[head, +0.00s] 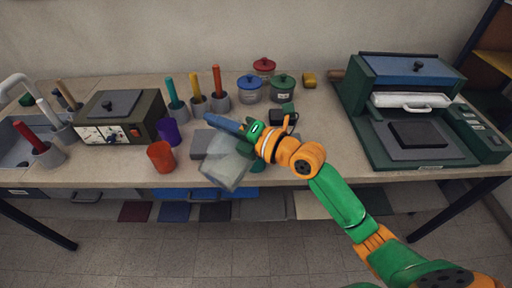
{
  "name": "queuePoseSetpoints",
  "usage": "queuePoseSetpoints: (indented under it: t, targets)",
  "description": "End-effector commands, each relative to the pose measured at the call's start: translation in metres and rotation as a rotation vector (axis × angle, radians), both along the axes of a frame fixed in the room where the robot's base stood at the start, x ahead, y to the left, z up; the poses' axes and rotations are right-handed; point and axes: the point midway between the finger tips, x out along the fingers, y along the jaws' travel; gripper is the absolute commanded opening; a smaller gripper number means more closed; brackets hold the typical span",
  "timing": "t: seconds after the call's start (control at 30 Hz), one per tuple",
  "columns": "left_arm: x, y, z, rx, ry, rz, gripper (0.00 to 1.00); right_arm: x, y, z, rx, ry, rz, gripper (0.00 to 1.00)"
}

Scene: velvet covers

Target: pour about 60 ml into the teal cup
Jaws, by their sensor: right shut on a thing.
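My right gripper (246,130) is shut on a clear, greyish jug (228,162) over the front middle of the table. The jug looks tilted, and I cannot tell how much liquid is in it or whether any is flowing. A small patch of teal (257,166) shows just right of the jug, below my wrist. It looks like the teal cup, mostly hidden behind the jug and arm, so its rim and contents do not show. My left gripper is out of view.
An orange cup (161,157) and a purple cup (167,131) stand left of the jug. Lidded jars (249,89) and handled pots (220,100) stand behind. A green press (412,110) fills the right; a dark box (120,117) and sink (18,150) are left.

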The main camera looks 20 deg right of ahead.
Motion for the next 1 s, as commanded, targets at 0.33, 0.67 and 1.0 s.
queuePoseSetpoints:
  t: [0.33, 0.67, 1.0]
  targets:
    - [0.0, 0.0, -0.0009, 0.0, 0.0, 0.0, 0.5, 0.0018, -0.0022, 0.0014, 0.008, 0.007, -0.001, 0.0]
    - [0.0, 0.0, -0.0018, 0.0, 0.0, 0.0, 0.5, 0.0033, -0.004, 0.0022, 0.015, 0.012, -0.001, 0.0]
    - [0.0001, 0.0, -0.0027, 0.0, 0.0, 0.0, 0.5, 0.0046, -0.0056, 0.0031, 0.022, 0.018, -0.002, 0.0]
